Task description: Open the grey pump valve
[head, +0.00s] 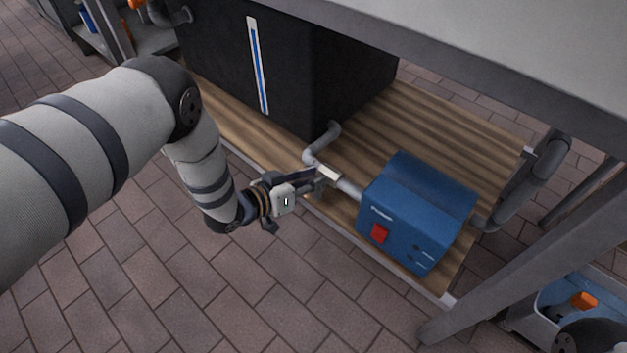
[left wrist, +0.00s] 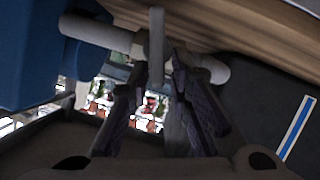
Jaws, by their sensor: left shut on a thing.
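The grey pump valve (head: 329,173) sits on the pipe between the black tank and the blue pump (head: 418,210). In the left wrist view, its flat grey handle (left wrist: 157,38) stands across the light pipe (left wrist: 100,33) and runs down between my fingers. My left gripper (head: 315,181) reaches in from the left at the front edge of the wooden shelf. It is shut on the valve handle, also seen in the left wrist view (left wrist: 158,82). The fingers partly hide the handle, so its exact angle is hard to tell.
The black tank (head: 285,75) with a blue level strip stands behind the valve on the wooden shelf (head: 440,125). A grey tabletop (head: 500,55) overhangs the shelf, and a grey post (head: 530,250) rises at the right. The brick floor (head: 270,300) in front is clear.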

